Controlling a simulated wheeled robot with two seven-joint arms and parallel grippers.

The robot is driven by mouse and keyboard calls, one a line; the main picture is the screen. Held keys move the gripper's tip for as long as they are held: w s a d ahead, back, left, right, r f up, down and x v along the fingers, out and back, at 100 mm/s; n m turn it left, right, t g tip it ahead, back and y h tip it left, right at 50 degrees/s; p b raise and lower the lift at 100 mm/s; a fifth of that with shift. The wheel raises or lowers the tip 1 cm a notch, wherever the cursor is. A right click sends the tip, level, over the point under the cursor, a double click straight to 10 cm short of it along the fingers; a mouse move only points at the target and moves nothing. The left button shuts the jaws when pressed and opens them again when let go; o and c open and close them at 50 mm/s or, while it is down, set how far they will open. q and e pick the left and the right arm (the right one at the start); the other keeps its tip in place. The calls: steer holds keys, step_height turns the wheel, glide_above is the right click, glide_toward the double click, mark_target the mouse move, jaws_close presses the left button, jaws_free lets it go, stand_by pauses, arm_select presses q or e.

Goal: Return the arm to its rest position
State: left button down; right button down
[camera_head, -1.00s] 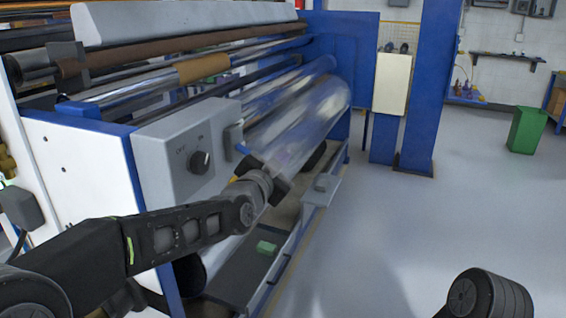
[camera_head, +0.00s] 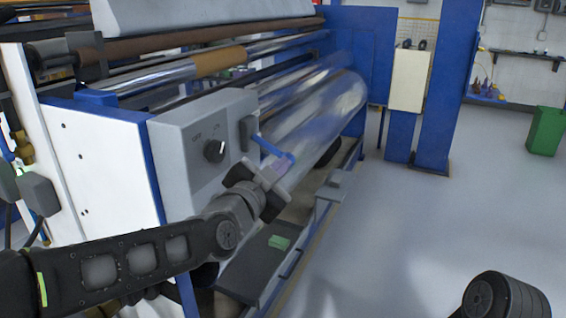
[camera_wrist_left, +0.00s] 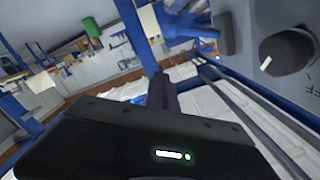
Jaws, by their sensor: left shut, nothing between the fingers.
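My left arm comes in from the lower left of the head view. Its gripper (camera_head: 275,178) is shut and empty, in front of the machine, beside the grey control box (camera_head: 178,150). The fingers point up and away, in front of the clear film roll (camera_head: 325,110). In the left wrist view the dark gripper body fills the bottom, with the shut fingers (camera_wrist_left: 162,92) above it. A black knob (camera_head: 214,151) sits on the box; it also shows in the left wrist view (camera_wrist_left: 288,52). My right gripper is out of view; only a dark part of my right arm shows.
A blue lever (camera_head: 270,147) sticks out close above my left gripper. Open grey floor (camera_head: 420,230) lies to the right, with a green bin (camera_head: 546,131) far off.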

arm_select(q)
steer(key=s+d+f+n+g, duration=0.1)
steer(key=s+f+n+g, duration=0.15)
steer(key=f, duration=0.85)
steer(key=s+d+f+n+g+y, duration=0.1)
steer(key=s+f+n+g, duration=0.15)
steer(key=f, duration=0.85)
steer(key=s+f+n+g, duration=0.2)
steer(key=f+n, duration=0.1)
steer(key=f, duration=0.7)
steer(key=s+a+f+n+g, duration=0.2)
steer(key=s+f+g, duration=0.2)
steer(key=s+f, duration=0.9)
steer(key=s+a+f+n+g+y, duration=0.1)
steer(key=s+a+f+n+g, duration=0.1)
steer(key=s+f, duration=1.1)
steer(key=a+f+g, duration=0.1)
steer(key=g, duration=0.1)
steer(key=shift+s+a+f+n+g, duration=0.2)
steer(key=shift+s+f+n+g, duration=0.05)
steer(key=shift+n+g, duration=0.15)
steer(key=shift+a, duration=0.1)
